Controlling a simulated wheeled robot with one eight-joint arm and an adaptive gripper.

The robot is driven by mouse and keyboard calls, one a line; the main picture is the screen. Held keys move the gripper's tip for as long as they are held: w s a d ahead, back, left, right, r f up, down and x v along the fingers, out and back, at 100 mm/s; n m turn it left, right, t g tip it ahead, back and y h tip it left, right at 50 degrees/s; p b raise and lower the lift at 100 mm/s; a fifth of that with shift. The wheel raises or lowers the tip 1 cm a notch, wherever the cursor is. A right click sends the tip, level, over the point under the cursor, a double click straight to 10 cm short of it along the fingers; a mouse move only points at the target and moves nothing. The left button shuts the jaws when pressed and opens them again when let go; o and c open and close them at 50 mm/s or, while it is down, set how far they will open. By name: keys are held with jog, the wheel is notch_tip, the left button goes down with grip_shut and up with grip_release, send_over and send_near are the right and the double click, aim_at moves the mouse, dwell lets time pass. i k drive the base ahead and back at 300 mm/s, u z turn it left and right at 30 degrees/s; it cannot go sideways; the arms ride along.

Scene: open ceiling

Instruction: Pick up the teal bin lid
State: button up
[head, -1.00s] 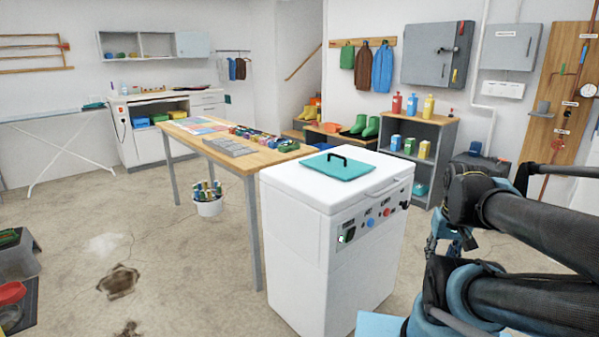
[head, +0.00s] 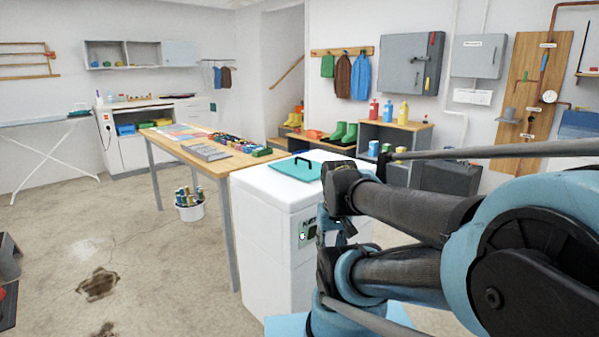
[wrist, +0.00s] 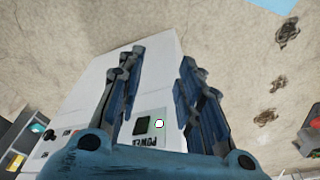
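The teal bin lid (head: 293,170) lies flat on top of the white machine (head: 262,205), with its black handle upward. In the head view my gripper is mostly hidden behind my arm. The lid is not in the wrist view.
A wooden table (head: 222,164) with tools and coloured items stands beside the machine on the left. A white bucket (head: 189,211) is under it. A grey shelf (head: 398,136) with bottles stands behind on the right. The floor (head: 150,265) at front left is mostly clear.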

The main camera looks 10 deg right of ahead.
aim_at(304, 170)
jog(key=z, duration=4.4)
jog(key=k, duration=0.6)
jog(key=z, duration=0.4)
